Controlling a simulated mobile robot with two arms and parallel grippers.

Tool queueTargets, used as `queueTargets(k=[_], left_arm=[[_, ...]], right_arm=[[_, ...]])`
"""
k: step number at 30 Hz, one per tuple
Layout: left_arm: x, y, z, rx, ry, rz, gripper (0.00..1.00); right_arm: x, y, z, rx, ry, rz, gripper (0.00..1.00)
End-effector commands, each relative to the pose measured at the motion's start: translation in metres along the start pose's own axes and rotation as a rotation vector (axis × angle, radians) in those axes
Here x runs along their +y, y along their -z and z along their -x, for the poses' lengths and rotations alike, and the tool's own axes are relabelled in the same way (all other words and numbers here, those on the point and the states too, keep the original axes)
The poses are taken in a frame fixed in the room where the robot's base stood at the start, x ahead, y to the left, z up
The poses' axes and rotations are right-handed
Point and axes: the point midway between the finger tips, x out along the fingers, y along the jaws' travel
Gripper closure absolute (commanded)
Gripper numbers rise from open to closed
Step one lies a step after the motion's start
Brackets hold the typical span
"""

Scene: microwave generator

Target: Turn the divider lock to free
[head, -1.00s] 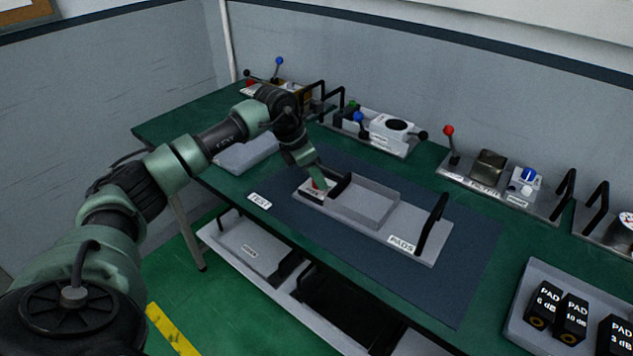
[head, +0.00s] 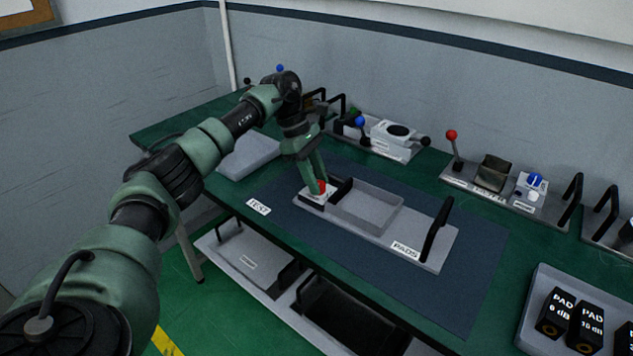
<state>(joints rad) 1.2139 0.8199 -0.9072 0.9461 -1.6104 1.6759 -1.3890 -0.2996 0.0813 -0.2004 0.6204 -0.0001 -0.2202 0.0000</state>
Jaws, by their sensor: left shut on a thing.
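The long grey tray (head: 425,232) labelled PADS lies on the dark mat, with a shallow rectangular bin and black handles. At its left end sits a small dark block (head: 312,205) with a light top. A red knob (head: 321,187) stands on that block. My left gripper (head: 318,189) points down from above, shut on the red knob; its fingers hide part of it. I cannot read any lock marking or tell which way the knob is turned. My right gripper is not in view.
Along the back stand units with lever knobs: a blue one (head: 360,122), a red one (head: 451,135) and black handles. A tray of black pads (head: 575,320) stands at the front right. The dark mat (head: 465,285) is bare around the PADS tray.

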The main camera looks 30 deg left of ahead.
Motion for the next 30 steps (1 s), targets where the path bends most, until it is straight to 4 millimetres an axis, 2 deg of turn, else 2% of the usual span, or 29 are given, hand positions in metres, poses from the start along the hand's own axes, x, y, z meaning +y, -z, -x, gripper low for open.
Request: queueTargets(k=[10,26,27,28,30], left_arm=[[0.0014,-0.0006,0.0001,0.0,0.05,-0.127,1.0],[0.0008,-0.0004,-0.0003,0.001,0.062,-0.149,1.0],[0.0007,-0.0004,-0.0004,0.001,0.062,-0.149,0.65],[0.0007,-0.0003,-0.0004,0.001,0.062,-0.149,0.61],[0.0008,-0.0003,-0.0004,0.001,0.062,-0.148,0.61]], right_arm=[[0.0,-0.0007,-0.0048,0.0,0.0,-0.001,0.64],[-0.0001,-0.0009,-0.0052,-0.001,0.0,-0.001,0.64],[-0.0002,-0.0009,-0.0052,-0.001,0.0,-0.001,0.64],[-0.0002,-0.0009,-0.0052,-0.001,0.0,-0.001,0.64],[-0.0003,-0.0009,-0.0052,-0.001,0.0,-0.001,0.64]])
